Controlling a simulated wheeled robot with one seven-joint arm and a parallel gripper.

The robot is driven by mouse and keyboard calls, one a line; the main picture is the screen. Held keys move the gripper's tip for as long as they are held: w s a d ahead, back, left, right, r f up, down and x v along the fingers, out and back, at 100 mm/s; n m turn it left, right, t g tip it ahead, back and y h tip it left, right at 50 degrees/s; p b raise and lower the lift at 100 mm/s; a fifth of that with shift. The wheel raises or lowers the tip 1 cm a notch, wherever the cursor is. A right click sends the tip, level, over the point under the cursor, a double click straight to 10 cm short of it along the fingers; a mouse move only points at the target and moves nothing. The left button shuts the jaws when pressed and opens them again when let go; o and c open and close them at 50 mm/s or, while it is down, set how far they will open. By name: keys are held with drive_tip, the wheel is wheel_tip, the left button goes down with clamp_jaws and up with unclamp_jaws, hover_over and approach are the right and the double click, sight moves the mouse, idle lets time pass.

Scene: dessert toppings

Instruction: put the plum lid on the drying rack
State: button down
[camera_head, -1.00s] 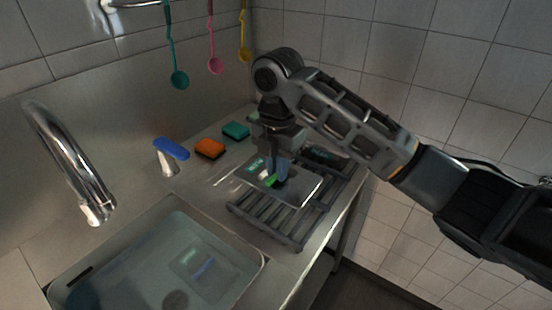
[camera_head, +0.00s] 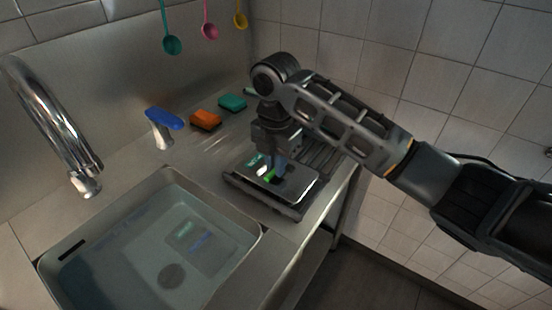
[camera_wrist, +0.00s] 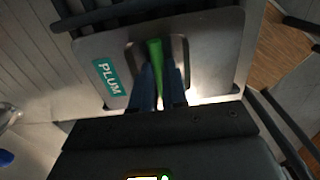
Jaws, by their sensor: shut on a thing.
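The plum lid (camera_head: 296,183) is a flat grey metal plate with a teal label; the label reads PLUM in the wrist view (camera_wrist: 205,50). My gripper (camera_head: 273,173) points down and its blue fingers are shut on the lid's green handle, which shows between them in the wrist view (camera_wrist: 155,60). The lid is roughly level over the near part of the drying rack (camera_head: 317,157), a dark barred frame on the counter. The lid hides the bars beneath it. I cannot tell whether it touches them.
Left of the rack is a sink (camera_head: 255,243) with a flat pale piece (camera_head: 197,245) in it. A faucet (camera_head: 50,125), a blue-topped fixture (camera_head: 163,125), an orange sponge (camera_head: 205,120) and a green sponge (camera_head: 232,102) stand behind. Ladles (camera_head: 171,44) hang on the wall.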

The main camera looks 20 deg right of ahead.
drive_tip(key=shift+f, duration=0.35)
drive_tip(key=c, duration=1.1)
unclamp_jaws()
drive_tip(key=shift+r, duration=0.1)
wheel_tip(320, 180, up, 7)
drive_tip(key=shift+f+b, duration=0.1)
drive_tip(key=shift+b, duration=0.3)
drive_tip(key=shift+r, duration=0.4)
